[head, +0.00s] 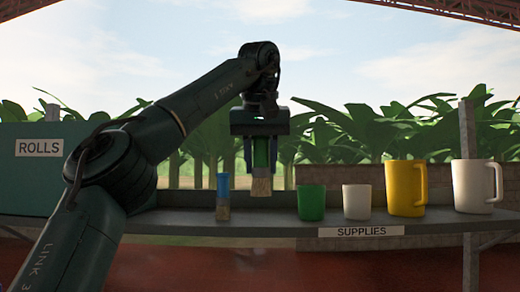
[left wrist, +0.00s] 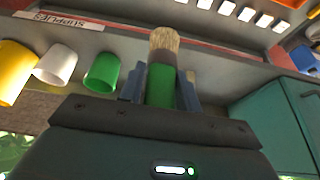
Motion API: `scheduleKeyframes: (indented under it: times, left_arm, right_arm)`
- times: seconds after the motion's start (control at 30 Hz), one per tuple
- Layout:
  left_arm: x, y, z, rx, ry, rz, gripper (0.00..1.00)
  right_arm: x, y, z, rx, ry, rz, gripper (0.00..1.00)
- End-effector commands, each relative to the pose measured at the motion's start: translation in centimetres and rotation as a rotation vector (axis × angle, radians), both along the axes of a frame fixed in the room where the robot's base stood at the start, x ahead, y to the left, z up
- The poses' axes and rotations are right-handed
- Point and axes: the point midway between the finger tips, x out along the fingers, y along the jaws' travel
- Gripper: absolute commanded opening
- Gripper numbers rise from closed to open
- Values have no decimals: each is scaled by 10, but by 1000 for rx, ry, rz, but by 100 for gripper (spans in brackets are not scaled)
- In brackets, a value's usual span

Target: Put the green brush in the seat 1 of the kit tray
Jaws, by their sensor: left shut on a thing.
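My left gripper (head: 261,160) is shut on the green brush (head: 261,185), above the supplies shelf (head: 270,225). The brush hangs upright, its pale bristles down and its green handle between the fingers. In the left wrist view the green brush (left wrist: 161,84) stands between the two fingers, bristles pointing away from the gripper. The bristles look clear of the shelf top. I cannot make out the kit tray or its seat 1 in either view. My right gripper is not in view.
A blue-handled brush (head: 223,197) stands left of the held brush. To the right are a green cup (head: 311,203), a white cup (head: 356,202), a yellow mug (head: 405,188) and a white mug (head: 474,187). A teal box labelled ROLLS (head: 30,180) is at far left.

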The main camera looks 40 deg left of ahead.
Motion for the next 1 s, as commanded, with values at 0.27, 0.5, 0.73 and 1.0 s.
scheduleKeyframes:
  times: [0.27,0.5,0.73,1.0]
  left_arm:
    - [-13,-18,-62,-3,0,-68,10]
    - [-31,-49,-161,-5,6,-170,10]
    - [-57,-91,-285,-5,9,-305,10]
    - [-84,-137,-420,-9,12,-456,10]
  right_arm:
    - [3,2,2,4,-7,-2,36]
    - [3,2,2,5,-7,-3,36]
    - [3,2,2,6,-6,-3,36]
    - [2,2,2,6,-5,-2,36]
